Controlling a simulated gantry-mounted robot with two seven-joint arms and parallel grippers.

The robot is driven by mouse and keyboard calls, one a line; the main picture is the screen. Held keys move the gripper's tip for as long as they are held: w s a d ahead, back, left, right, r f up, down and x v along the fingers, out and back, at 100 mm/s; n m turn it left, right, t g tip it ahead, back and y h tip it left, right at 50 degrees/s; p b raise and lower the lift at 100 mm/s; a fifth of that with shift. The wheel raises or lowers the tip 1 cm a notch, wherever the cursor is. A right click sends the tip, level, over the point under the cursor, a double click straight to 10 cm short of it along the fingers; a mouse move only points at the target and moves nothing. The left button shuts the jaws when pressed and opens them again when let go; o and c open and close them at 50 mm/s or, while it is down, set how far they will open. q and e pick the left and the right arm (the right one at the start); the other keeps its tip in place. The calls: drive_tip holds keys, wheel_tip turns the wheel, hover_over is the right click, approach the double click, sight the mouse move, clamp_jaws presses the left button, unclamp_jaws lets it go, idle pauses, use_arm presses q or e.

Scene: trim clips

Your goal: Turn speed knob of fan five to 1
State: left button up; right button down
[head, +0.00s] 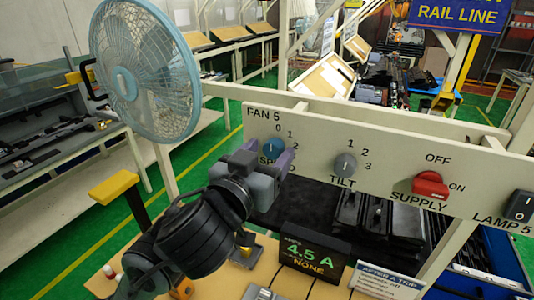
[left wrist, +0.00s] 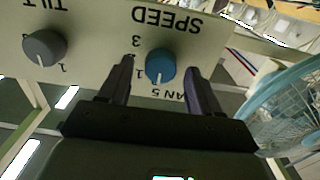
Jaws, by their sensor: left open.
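The blue speed knob (head: 273,147) is on the pale panel under the label FAN 5, with numbers around its right side. In the left wrist view the knob (left wrist: 160,65) appears upside down; its white mark points to the picture's bottom, toward the FAN 5 label, which looks like the 0 side. My left gripper (head: 266,159) is open in front of the panel. Its two fingers (left wrist: 159,68) stand on either side of the knob, with visible gaps. Contact is not visible. The fan (head: 145,70) stands at the left. My right gripper is not in view.
Right of the speed knob are the grey tilt knob (head: 345,163), red supply switch (head: 431,185) and lamp switch (head: 520,206). A display (head: 314,250) reading 4.5 A and NONE stands below the panel, beside a notice card (head: 387,282).

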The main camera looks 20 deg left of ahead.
use_arm(q)
drive_tip(key=c, duration=1)
drive_tip(key=shift+c, duration=0.2)
drive_tip(key=shift+m, duration=0.3)
drive_tip(key=m+p, duration=0.1)
drive_tip(key=m, duration=0.3)
drive_tip(key=shift+d, duration=0.1)
drive_tip(key=shift+m, duration=1.5)
drive_tip(key=o, duration=1)
